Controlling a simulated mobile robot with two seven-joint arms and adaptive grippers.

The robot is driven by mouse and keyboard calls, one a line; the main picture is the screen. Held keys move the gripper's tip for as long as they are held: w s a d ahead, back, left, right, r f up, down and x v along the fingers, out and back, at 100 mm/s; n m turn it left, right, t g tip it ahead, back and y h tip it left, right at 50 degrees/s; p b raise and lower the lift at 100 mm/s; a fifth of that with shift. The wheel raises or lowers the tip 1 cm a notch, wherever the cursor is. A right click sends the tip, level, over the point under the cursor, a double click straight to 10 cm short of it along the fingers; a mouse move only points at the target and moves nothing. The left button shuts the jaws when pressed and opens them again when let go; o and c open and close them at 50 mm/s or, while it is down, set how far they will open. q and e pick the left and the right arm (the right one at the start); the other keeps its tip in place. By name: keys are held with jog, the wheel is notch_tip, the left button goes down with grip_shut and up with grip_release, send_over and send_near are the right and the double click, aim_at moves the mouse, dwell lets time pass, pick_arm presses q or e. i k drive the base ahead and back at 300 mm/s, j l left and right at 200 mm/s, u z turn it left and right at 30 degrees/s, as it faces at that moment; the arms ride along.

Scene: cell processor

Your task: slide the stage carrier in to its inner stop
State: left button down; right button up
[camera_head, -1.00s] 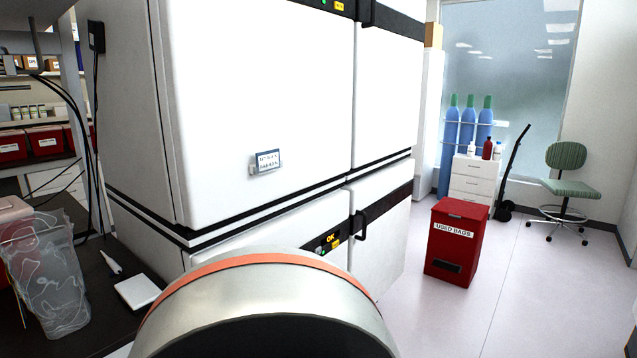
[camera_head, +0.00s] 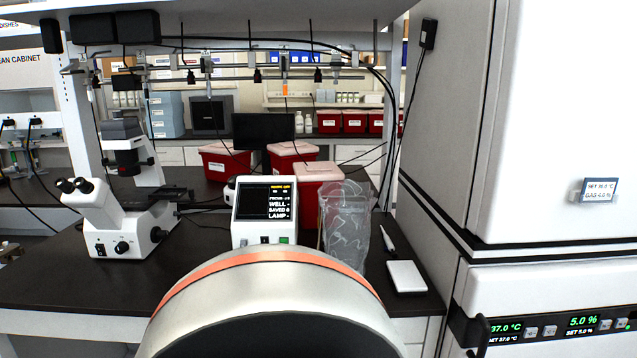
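A white inverted microscope (camera_head: 128,228) with twin eyepieces stands on the dark bench at the left. Its dark stage (camera_head: 168,194) sticks out at mid height to the right of the white body. The stage carrier is too small and dark to tell apart from the stage, so its position cannot be read. A white control box (camera_head: 250,228) with a lit black screen stands to the right of the microscope. Neither of my grippers shows. A rounded silver part of mine with an orange band fills the lower middle.
The black bench top (camera_head: 60,280) is clear in front of the microscope. Red bins (camera_head: 325,172), a clear bag-lined container (camera_head: 345,222) and a white pad (camera_head: 406,277) stand right of the control box. A large white incubator (camera_head: 560,120) blocks the right. Cables hang above the bench.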

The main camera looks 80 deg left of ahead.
aim_at(176, 191)
jog(key=u, duration=1.65)
